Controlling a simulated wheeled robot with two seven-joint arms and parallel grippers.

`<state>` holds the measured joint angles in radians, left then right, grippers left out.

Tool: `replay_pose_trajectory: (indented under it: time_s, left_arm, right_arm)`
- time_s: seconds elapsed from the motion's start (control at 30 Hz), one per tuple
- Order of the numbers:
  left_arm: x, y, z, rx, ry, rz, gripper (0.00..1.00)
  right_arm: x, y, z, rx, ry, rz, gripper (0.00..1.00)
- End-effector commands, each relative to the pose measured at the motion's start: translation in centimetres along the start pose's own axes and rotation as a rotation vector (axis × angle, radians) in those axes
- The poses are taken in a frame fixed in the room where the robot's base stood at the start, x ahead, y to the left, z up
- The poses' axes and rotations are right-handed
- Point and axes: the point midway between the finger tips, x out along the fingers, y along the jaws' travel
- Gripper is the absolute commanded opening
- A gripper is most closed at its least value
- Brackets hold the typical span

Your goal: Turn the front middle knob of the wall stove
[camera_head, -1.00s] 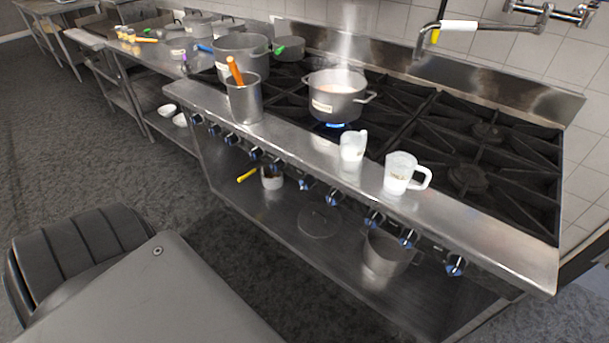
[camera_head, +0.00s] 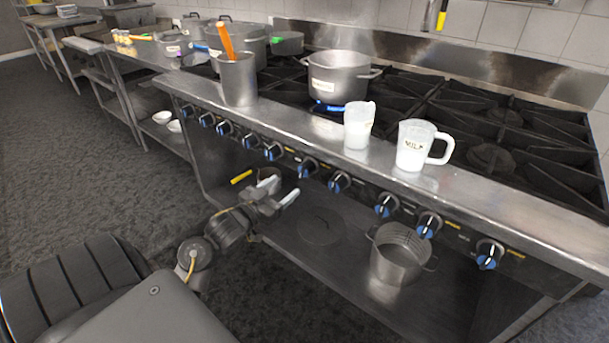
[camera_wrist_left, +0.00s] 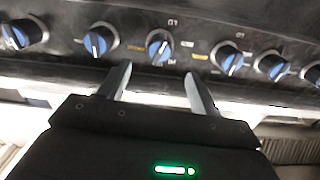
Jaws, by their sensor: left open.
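The wall stove (camera_head: 330,148) has a row of black and blue knobs along its front panel. Knobs near the middle of the row include one (camera_head: 274,151) and another to its right (camera_head: 307,166); I cannot tell for sure which is the task's knob. My left gripper (camera_head: 279,186) is open and empty, below and in front of these knobs. In the left wrist view, a blue-faced knob (camera_wrist_left: 159,45) lies just beyond the gap between the open fingers (camera_wrist_left: 156,73), with no visible contact. My right gripper is not in view.
A steaming pot (camera_head: 338,77), a tall metal container (camera_head: 238,78) with an orange handle, a white cup (camera_head: 358,125) and a milk jug (camera_head: 412,146) stand on the stove. A metal pot (camera_head: 398,258) sits on the lower shelf. Grey floor (camera_head: 80,170) lies clear at left.

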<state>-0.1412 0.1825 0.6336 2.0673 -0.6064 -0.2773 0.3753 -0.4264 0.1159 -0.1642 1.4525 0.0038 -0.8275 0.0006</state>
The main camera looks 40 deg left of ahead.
Motion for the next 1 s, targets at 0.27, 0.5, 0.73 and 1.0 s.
replay_pose_trajectory:
  time_s: [0.27, 0.5, 0.73, 1.0]
  left_arm:
    - [4.2, 0.0, 0.0, -0.005, 0.002, 0.0, 0.63]
    - [8.4, 0.0, 0.0, -0.004, 0.001, 0.0, 0.63]
    - [10.4, 0.0, 0.1, -0.002, -0.001, 0.0, 0.63]
    - [10.6, 0.0, 0.1, -0.001, -0.002, 0.0, 0.63]
  right_arm:
    - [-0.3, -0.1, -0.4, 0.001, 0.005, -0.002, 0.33]
    - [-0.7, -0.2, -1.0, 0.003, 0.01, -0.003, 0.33]
    - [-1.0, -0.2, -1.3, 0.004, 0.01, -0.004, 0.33]
    - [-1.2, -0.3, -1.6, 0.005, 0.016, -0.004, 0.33]
